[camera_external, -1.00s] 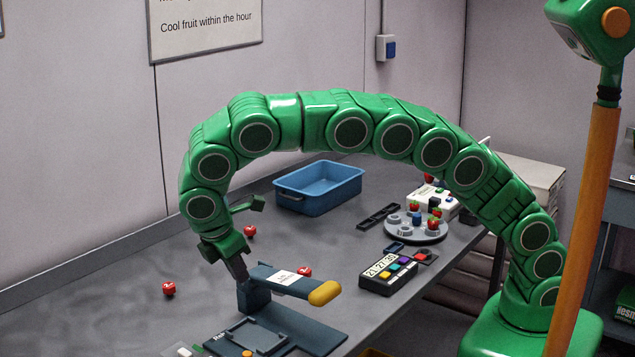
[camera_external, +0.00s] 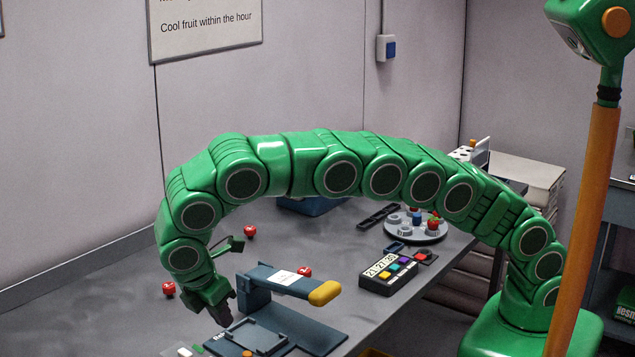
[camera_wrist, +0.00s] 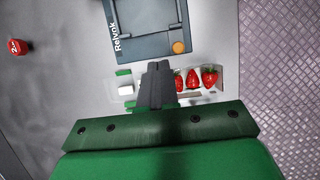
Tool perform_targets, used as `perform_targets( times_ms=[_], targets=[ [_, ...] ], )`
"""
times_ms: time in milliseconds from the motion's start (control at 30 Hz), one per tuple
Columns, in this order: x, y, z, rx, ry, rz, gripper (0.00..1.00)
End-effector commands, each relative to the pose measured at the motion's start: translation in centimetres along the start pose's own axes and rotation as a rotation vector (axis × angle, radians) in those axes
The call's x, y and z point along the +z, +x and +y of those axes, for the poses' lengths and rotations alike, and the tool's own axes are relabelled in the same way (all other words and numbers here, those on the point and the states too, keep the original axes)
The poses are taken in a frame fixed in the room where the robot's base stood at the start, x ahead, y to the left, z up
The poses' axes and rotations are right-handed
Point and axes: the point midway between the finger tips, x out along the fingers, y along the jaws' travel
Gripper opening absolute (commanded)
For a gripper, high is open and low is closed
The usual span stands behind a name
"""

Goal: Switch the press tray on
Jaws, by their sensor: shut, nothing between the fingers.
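The press stands on the bench. Its grey-blue base (camera_external: 310,332) holds a square tray frame (camera_external: 258,338), and its raised lever ends in a yellow grip (camera_external: 324,293). A round orange button (camera_external: 247,353) sits at the frame's near corner; in the wrist view the button (camera_wrist: 178,47) is right of the "Relvok" lettering. A small white block with green pieces (camera_wrist: 125,90) lies just left of my fingers; it shows at the bottom edge of the external view (camera_external: 185,351). My gripper (camera_external: 224,318) is shut and empty, pointing down beside the press. Its fingers (camera_wrist: 156,68) hide part of the block's surroundings.
A clear tray with several strawberries (camera_wrist: 210,77) lies right of my fingers in the wrist view. A keypad box (camera_external: 388,277) and round rack (camera_external: 415,232) stand to the right. The left bench is mostly clear.

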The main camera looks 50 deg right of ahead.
Motion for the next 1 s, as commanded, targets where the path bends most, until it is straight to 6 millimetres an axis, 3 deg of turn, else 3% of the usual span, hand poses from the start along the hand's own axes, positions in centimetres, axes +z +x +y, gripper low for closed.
perform_targets(
  times_ms=[267, 1000],
  targets=[
    [0.0, 1.3, 0.0, 0.000, 0.000, -0.001, 0.00],
    [0.1, 9.2, 0.0, -0.002, 0.000, -0.003, 0.00]
  ],
)
